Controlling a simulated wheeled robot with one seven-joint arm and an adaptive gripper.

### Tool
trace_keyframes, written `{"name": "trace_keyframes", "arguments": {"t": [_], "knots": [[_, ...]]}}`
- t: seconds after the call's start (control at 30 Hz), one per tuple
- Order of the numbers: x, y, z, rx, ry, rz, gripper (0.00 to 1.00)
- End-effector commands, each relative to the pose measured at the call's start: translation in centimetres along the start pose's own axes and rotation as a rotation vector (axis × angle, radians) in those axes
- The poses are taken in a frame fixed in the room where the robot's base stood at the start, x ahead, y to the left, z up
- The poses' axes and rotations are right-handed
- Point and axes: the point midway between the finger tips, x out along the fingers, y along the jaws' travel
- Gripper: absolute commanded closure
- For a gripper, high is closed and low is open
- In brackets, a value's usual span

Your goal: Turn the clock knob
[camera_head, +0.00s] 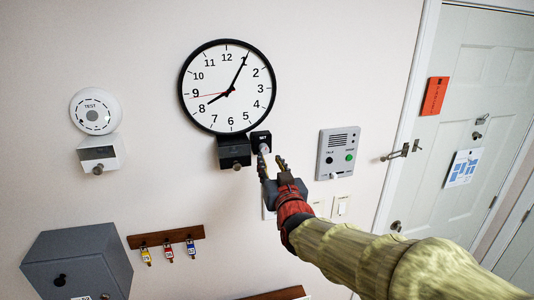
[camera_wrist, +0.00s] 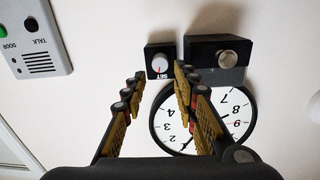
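The wall clock (camera_head: 228,87) is round and white with a black rim; its lower part also shows upside down in the wrist view (camera_wrist: 232,128). In the wrist view the knob (camera_wrist: 159,63) appears between my fingertips. My gripper (camera_head: 271,160) is open, with its fingers apart, just below the SET box. It also shows in the wrist view (camera_wrist: 159,76). I cannot tell whether a finger touches the knob.
A dark box with a round metal knob (camera_head: 234,153) sits close left of the SET box. An intercom panel (camera_head: 338,153) is to the right, before a door (camera_head: 470,105). A smoke detector (camera_head: 96,111), key rack (camera_head: 166,237) and grey box (camera_head: 78,265) are left.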

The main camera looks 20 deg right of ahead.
Motion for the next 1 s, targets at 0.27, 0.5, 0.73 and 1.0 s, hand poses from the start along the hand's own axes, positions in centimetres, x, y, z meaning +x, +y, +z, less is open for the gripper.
{"name": "trace_keyframes", "arguments": {"t": [0.27,0.5,0.73,1.0], "knots": [[3.9,0.0,0.0,-0.001,-0.003,0.0,0.71],[5.8,0.0,0.0,0.0,-0.003,0.0,0.71],[6.1,0.0,0.1,0.0,-0.002,0.0,0.71],[6.0,0.0,0.1,0.0,-0.002,-0.001,0.79]]}}
